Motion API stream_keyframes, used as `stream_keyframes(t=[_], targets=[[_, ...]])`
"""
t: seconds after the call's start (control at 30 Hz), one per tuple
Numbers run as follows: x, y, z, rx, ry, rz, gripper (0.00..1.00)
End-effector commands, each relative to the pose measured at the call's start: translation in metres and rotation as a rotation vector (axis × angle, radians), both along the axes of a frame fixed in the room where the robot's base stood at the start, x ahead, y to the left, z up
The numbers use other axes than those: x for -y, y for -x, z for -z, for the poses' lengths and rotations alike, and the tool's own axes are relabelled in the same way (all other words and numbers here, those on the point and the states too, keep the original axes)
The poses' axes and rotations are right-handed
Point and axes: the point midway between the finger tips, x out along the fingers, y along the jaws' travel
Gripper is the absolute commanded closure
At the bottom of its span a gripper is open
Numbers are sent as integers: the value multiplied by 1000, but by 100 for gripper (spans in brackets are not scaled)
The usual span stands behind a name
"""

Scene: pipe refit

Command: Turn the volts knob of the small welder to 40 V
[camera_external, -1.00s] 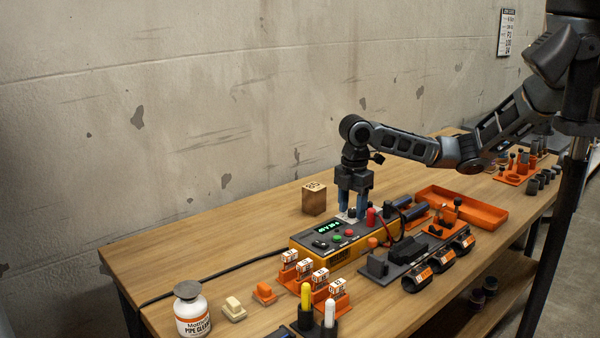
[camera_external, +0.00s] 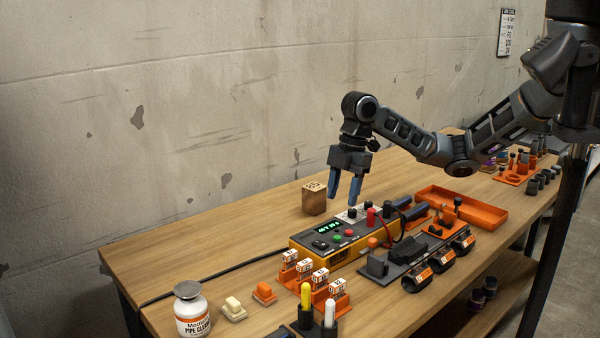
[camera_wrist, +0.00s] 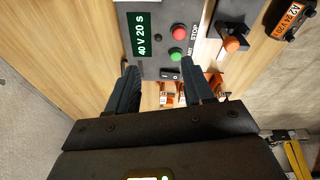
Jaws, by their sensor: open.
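The small welder (camera_external: 345,250) is a yellow and dark box on the bench. Its display (camera_external: 327,227) is lit green; in the wrist view the display (camera_wrist: 143,34) reads "40 V 20 S". A dark knob (camera_external: 352,212) stands on a pale plate at the welder's far end. I cannot tell its pointer direction, and I cannot make it out in the wrist view. My gripper (camera_external: 343,200) is open and empty, just above and beside the knob, apart from it. In the wrist view my gripper (camera_wrist: 158,76) spreads over the panel near the green button (camera_wrist: 177,54).
Red posts (camera_external: 371,216) and cables rise beside the knob. A wooden block (camera_external: 314,200) stands behind the welder. An orange tray (camera_external: 465,206) and a dark fixture (camera_external: 405,262) lie to the right.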

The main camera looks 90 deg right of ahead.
Motion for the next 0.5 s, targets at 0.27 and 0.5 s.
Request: stream_keyframes(t=[0.27,0.5], targets=[[-50,-16,0,106,-132,29,48],[-91,-26,-4,196,-256,68,48]])
